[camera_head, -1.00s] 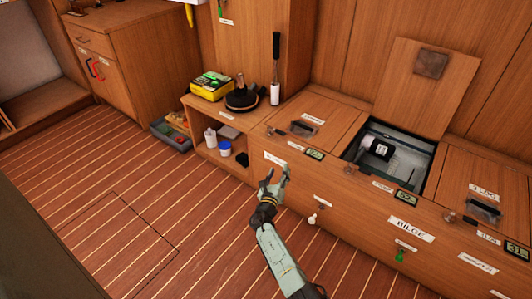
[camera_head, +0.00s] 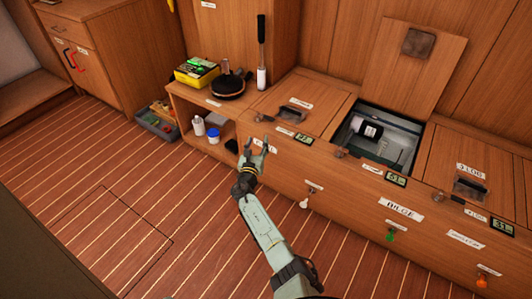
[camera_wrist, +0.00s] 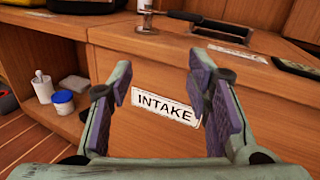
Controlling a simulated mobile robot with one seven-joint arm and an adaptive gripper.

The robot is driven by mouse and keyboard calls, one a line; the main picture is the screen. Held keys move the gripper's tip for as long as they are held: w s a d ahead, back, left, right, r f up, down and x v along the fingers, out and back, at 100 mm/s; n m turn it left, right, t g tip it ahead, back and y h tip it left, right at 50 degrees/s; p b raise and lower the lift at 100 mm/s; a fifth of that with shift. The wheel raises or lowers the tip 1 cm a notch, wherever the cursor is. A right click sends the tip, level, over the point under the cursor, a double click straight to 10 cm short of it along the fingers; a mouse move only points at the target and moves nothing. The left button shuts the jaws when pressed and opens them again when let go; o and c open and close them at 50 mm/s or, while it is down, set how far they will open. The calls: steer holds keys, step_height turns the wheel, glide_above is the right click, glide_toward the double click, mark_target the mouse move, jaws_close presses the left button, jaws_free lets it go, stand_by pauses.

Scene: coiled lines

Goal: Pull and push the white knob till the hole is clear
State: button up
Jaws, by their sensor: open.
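The white knob (camera_head: 305,203) sticks out from the front of the wooden bench, below a small label, to the right of my gripper in the head view. My gripper (camera_head: 259,147) is open and empty, in front of the bench's left part. In the wrist view its two purple-padded fingers (camera_wrist: 160,88) stand apart, with the INTAKE label (camera_wrist: 164,105) on the bench front between them. The white knob does not show in the wrist view. I cannot make out the hole for certain; an open compartment (camera_head: 415,127) in the bench top holds a dark and white cylinder (camera_head: 367,130).
A green knob (camera_head: 391,235) and an orange knob (camera_head: 482,282) are further right on the bench front. A BILGE label (camera_head: 400,209) is between. A grey crate (camera_head: 158,124) stands on the floor. The floor in front is clear.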

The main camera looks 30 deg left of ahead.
steer(key=s+d+f+m+g+h+p, duration=0.1)
steer(key=s+d+f+m+h+p, duration=0.25)
steer(key=d+f+p, duration=0.45)
steer(key=m+g+h+p, duration=0.2)
steer(key=m+h+p, duration=0.1)
steer(key=p, duration=0.1)
glide_toward(303, 206)
steer(key=shift+n, duration=0.25)
steer(key=b+x, duration=0.7)
steer(key=x, duration=0.1)
steer(key=shift+a+f, duration=0.1)
steer(key=shift+f, duration=0.05)
steer(key=shift+w+b, duration=0.4)
steer(key=shift+w, duration=0.2)
jaws_close()
